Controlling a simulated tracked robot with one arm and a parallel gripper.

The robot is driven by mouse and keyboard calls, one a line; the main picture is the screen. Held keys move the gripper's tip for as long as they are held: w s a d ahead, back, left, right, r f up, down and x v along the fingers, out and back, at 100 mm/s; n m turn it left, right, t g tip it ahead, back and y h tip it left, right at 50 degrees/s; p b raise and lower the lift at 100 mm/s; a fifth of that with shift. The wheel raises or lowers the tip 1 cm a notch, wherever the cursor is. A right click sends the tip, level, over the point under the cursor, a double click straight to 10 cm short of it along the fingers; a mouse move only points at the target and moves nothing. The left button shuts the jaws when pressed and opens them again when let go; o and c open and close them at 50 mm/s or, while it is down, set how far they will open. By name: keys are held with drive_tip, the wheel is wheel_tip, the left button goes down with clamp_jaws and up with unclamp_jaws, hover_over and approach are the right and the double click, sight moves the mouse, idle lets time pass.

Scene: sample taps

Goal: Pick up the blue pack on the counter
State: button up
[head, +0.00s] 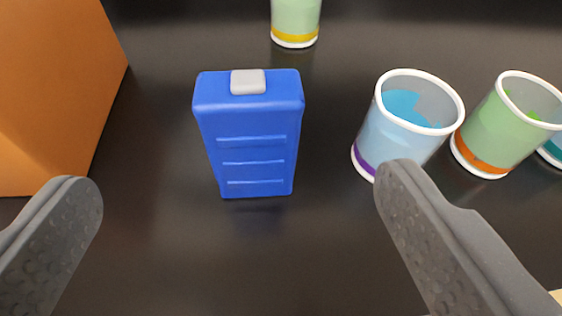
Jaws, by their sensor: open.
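The blue pack (250,145) stands upright on the dark counter (180,240), a little left of the middle of the head view. It has a light grey cap on top and pale grooved lines across its front. My gripper (238,190) is open, with one grey finger at the lower left and the other at the lower right. The pack stands ahead of the fingers, between their lines, and neither finger touches it. Nothing is held.
An orange block (55,95) stands at the left. A cup with blue contents (400,130) is right of the pack, near the right finger. A green cup (500,125) stands farther right, with another beyond it. A green container (295,20) is behind the pack.

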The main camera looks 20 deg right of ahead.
sight(250, 91)
drive_tip(key=shift+x, duration=4.25)
drive_tip(key=shift+f+p+x, duration=0.15)
drive_tip(key=shift+p+x, duration=0.1)
drive_tip(key=shift+x, duration=1.05)
drive_tip(key=shift+f+p+x, duration=0.15)
drive_tip(key=shift+p+x, duration=0.1)
drive_tip(key=shift+x, duration=1.1)
drive_tip(key=shift+s, duration=0.2)
drive_tip(key=c, duration=1.2)
drive_tip(key=shift+r, duration=0.2)
